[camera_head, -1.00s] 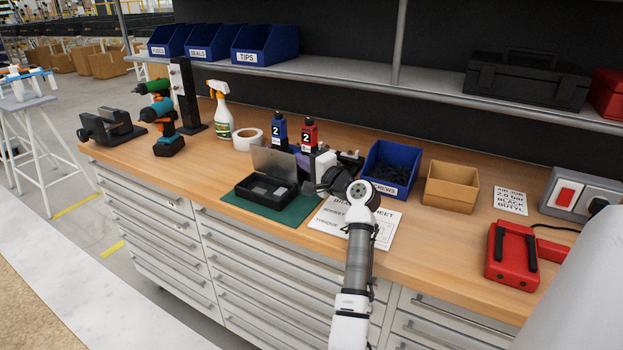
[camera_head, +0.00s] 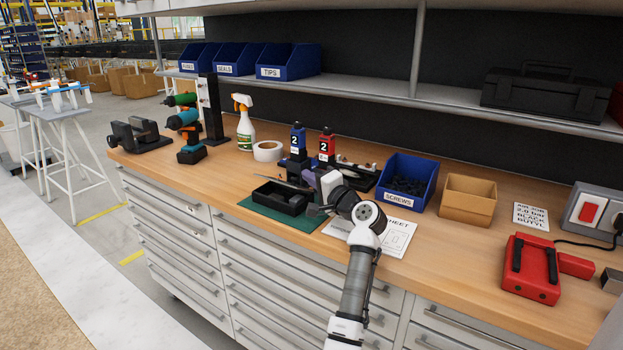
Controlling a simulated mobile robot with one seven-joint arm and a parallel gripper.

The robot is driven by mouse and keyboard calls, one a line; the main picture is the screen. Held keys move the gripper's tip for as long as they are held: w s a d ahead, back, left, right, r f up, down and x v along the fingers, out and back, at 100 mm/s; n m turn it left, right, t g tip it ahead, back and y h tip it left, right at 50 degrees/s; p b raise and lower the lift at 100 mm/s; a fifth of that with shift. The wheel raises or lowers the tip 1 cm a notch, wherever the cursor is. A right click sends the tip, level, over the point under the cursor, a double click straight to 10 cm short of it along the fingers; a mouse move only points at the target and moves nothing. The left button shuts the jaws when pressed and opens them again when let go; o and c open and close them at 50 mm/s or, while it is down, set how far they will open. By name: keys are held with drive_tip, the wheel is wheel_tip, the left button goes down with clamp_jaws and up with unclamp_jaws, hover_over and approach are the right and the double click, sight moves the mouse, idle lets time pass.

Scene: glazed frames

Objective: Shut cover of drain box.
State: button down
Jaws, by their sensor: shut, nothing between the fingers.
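The drain box is a small open black box (camera_head: 279,199) on a green mat (camera_head: 268,213) on the workbench. Its cover (camera_head: 284,183) shows as a thin grey edge slanting over the back of the box. It is seen nearly edge-on, partly lowered and not flat on the rim. The box's inside is still visible.
Two bottles, blue (camera_head: 298,141) and red (camera_head: 327,146), stand behind the box. A blue screws bin (camera_head: 408,183), a cardboard bin (camera_head: 467,202) and a printed sheet (camera_head: 398,238) lie to the right. A tape roll (camera_head: 268,151) and spray bottle (camera_head: 245,126) stand back left.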

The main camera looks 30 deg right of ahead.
drive_tip(key=shift+s, duration=0.1)
idle(0.4)
drive_tip(key=s+b, duration=0.1)
drive_tip(key=s, duration=0.3)
drive_tip(key=s+b, duration=0.1)
drive_tip(key=s, duration=0.4)
drive_tip(key=s+d+f, duration=0.1)
drive_tip(key=s, duration=0.3)
drive_tip(key=shift+s+b, duration=0.3)
drive_tip(key=shift+b, duration=0.1)
drive_tip(key=shift+a, duration=0.1)
